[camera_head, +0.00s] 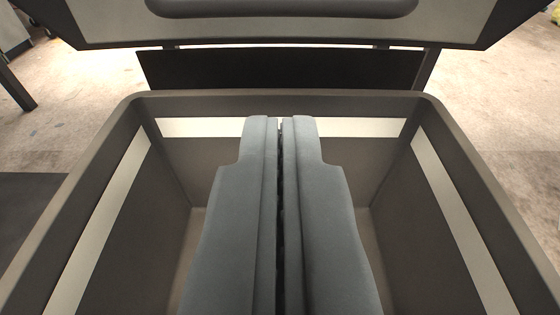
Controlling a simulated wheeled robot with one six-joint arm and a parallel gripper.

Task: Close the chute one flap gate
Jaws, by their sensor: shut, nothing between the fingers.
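My gripper (279,122) is in the middle of the picture, pointing away from me. Its two grey fingers lie side by side, shut and empty. It is over an open dark box (128,99) and hides part of the box's far wall and floor. A flat black panel (280,70) stands just beyond the far rim. Above it hangs the lower part of a beige and dark panel (280,30) with a long dark recess. I cannot tell which of these parts, if any, is the chute one flap gate.
The box has thick rims and a pale band (455,215) inside its walls. Dark posts (427,70) flank the black panel. Bare speckled floor (90,85) shows to the left and right. A dark leg (15,88) stands at the far left.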

